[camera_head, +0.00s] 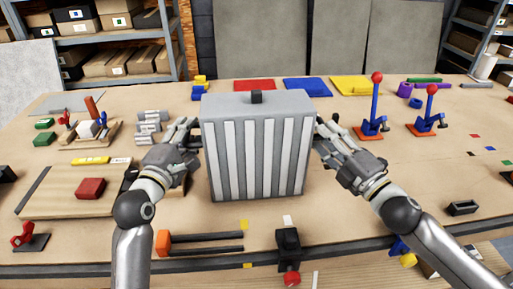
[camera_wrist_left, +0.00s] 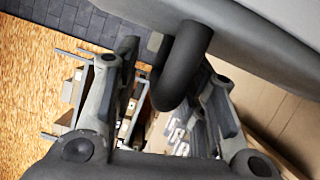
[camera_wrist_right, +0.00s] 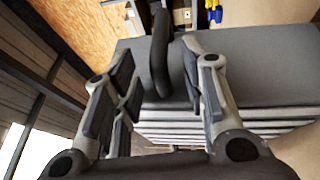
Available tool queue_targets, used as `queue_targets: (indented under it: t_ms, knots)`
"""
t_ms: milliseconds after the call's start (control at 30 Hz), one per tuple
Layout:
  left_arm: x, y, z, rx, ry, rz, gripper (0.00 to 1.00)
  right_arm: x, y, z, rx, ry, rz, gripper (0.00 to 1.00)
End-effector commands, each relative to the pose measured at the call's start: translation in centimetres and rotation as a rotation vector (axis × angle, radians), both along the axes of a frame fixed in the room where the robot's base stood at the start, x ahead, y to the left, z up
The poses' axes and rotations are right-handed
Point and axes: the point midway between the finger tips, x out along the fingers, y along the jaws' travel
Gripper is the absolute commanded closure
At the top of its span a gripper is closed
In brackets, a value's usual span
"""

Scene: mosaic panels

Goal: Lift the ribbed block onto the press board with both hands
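The ribbed block (camera_head: 256,160), a large grey box with pale vertical ribs and a small black knob on top, stands upright mid-table. My left gripper (camera_head: 192,130) is at its left side. In the left wrist view the open fingers (camera_wrist_left: 165,85) are either side of a black loop handle (camera_wrist_left: 183,65), with a gap visible. My right gripper (camera_head: 322,130) is at its right side. In the right wrist view the open fingers (camera_wrist_right: 158,85) straddle another black handle (camera_wrist_right: 160,50), apart from it. A flat wooden board (camera_head: 60,205) at the left may be the press board; I cannot tell surely.
A red block (camera_head: 90,188) lies on the wooden board. Red-knobbed blue clamps (camera_head: 375,105) stand at the right. Coloured panels (camera_head: 308,87) lie behind the block. A black clamp (camera_head: 288,245) and an orange-ended rail tool (camera_head: 200,240) lie in front.

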Motion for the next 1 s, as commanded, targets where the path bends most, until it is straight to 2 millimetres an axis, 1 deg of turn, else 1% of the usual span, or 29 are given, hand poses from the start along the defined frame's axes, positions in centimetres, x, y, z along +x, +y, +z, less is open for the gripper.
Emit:
queue_targets:
  t_ms: [33,300,867,900,1000]
  knots:
    - [-0.01,-0.01,-0.01,0.000,0.000,0.000,0.66,0.00,-0.01,0.00,0.000,0.000,0.000,0.66]
    - [-0.03,0.00,-0.02,0.000,0.000,0.000,1.00,-0.02,-0.03,0.02,-0.001,-0.001,0.000,1.00]
    - [-0.02,0.00,-0.10,0.000,0.002,0.000,1.00,-0.01,-0.05,0.12,-0.006,-0.006,-0.001,1.00]
    - [-0.08,0.02,0.54,-0.001,-0.012,0.001,1.00,-0.03,-0.02,0.74,-0.003,-0.017,0.001,1.00]
    - [-0.07,0.02,0.55,-0.001,-0.011,0.001,1.00,-0.02,-0.04,0.76,-0.004,-0.017,0.001,1.00]
